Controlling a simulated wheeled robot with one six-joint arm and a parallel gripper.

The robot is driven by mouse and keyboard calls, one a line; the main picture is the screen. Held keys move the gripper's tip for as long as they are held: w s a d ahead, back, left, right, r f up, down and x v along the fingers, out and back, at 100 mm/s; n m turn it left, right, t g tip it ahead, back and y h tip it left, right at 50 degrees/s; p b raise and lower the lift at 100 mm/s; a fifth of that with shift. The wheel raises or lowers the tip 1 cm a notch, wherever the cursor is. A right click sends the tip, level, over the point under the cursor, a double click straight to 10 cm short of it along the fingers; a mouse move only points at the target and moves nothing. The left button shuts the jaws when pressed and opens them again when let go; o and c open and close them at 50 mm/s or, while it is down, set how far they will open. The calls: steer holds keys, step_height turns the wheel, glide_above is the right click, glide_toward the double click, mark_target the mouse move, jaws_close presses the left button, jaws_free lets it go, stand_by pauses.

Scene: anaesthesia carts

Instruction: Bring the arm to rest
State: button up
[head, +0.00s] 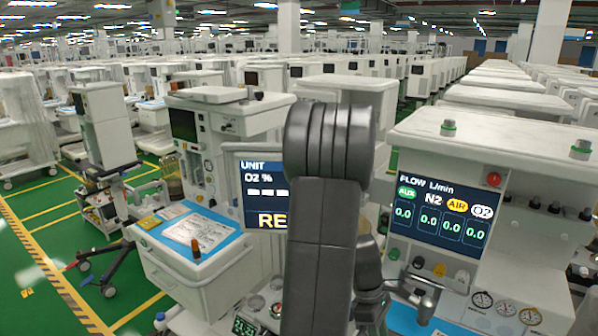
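My arm (322,200) rises dark grey through the middle of the head view, bends over at the top and comes down again behind its own front link. What looks like my gripper (425,300) shows small and grey at the lower right of the arm, in front of the right-hand cart's panel. It is too small and partly hidden to tell whether its fingers are apart, or whether it touches the cart. I see nothing clearly held.
Close on the right stands an anaesthesia cart with a flow screen (444,210), knobs and gauges (505,308). A screen reading O2 % (262,190) is partly behind my arm. Left is a cart with a blue top (175,238). Green floor (40,225) is free at far left.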

steer(key=x, duration=0.7)
steer(key=shift+a, duration=0.1)
